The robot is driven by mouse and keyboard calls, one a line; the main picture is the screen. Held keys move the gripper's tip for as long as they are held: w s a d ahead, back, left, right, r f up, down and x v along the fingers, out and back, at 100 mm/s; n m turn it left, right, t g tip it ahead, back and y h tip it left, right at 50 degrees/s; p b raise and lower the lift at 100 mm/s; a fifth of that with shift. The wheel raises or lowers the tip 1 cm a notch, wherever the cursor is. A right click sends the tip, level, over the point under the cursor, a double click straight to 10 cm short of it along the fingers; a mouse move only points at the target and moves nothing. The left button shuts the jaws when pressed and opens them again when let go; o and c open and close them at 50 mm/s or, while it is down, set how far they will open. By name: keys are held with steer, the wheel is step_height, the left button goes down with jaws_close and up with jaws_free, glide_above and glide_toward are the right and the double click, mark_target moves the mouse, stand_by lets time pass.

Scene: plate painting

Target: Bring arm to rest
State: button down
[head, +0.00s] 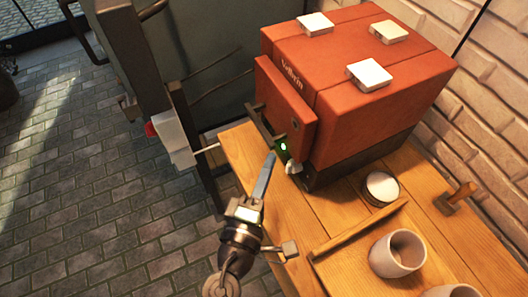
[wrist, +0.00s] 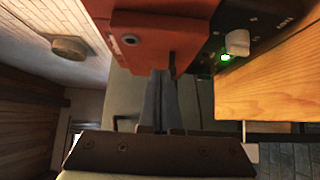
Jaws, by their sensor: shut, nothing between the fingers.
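My gripper (head: 269,160) is shut and empty, its fingers pressed together. In the head view it points up toward the front of a red box-shaped kiln (head: 370,62) on the wooden table. In the wrist view my gripper (wrist: 163,75) has its fingertips close to the lower edge of the red kiln door (wrist: 140,32); I cannot tell whether they touch. The kiln door (head: 286,108) looks closed or nearly so. A white knob (head: 293,168) and a lit green light (head: 283,147) are on the kiln's dark base; the knob (wrist: 237,42) shows in the wrist view too.
The wooden table (head: 335,210) carries a wooden bar (head: 358,231), a white-topped round jar (head: 381,188), a pale cup (head: 398,254) and a wooden stamp (head: 456,198). A brick wall stands behind. A dark frame stands left of the table. Tiled floor (head: 90,180) is open at left.

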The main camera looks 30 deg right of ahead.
steer(key=b+v, duration=0.2)
steer(key=v, duration=0.6)
steer(key=shift+s+a, duration=0.15)
steer(key=shift+s, duration=0.05)
steer(key=shift+f, duration=0.15)
steer(key=w+a+r+m+t+y, duration=0.2)
steer(key=w+r+m+t+y, duration=0.15)
steer(key=w+r, duration=0.55)
steer(key=w+a+r+m+t+y, duration=0.15)
steer(key=w+r+m, duration=0.3)
steer(key=r, duration=0.85)
steer(key=s+a+r+t+y, duration=0.1)
steer(key=s+r+t+y, duration=0.1)
steer(key=r, duration=0.7)
steer(key=s+a+r+t+y, duration=0.2)
steer(key=s+r+t+y, duration=0.1)
steer(key=r, duration=0.5)
steer(key=s+a+r+m+t+y, duration=0.1)
steer(key=r+t, duration=0.3)
steer(key=r, duration=0.5)
steer(key=shift+s+a+r+t+y, duration=0.3)
steer(key=shift+s+a+r+y, duration=0.1)
steer(key=shift+s+y, duration=0.5)
